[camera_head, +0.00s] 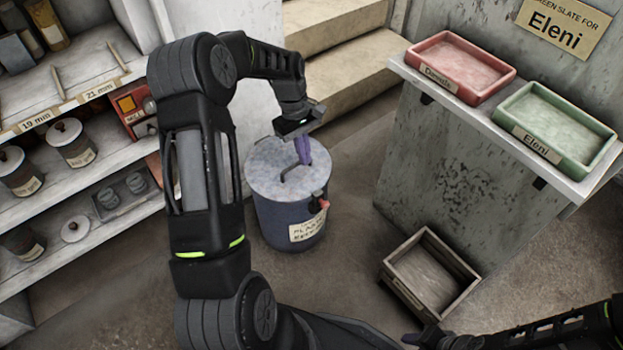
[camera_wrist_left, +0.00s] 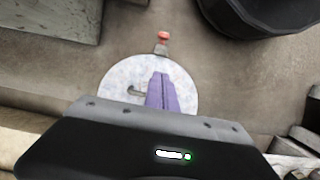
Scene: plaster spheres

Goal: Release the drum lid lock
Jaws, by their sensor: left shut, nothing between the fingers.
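The drum (camera_head: 273,218) is a dark blue-grey cylinder with a label, standing on the floor. Its pale, speckled round lid (camera_head: 264,168) has a dark bent handle (camera_head: 288,174) and also shows in the left wrist view (camera_wrist_left: 118,82). The lid lock, with a red knob (camera_head: 323,204), sits at the drum's rim on the right; it shows at the lid's far edge in the wrist view (camera_wrist_left: 163,37). My left gripper (camera_head: 304,160), with purple fingers, is shut and empty over the lid, beside the handle and apart from the lock. My right gripper (camera_head: 428,338) is dark and only partly clear at the bottom edge.
Shelves (camera_head: 100,188) with jars stand at the left. A grey counter (camera_head: 440,165) at the right holds a red tray (camera_head: 420,62) and a green tray (camera_head: 513,117). An open wooden crate (camera_head: 400,287) lies on the floor. Steps (camera_head: 345,70) rise behind the drum.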

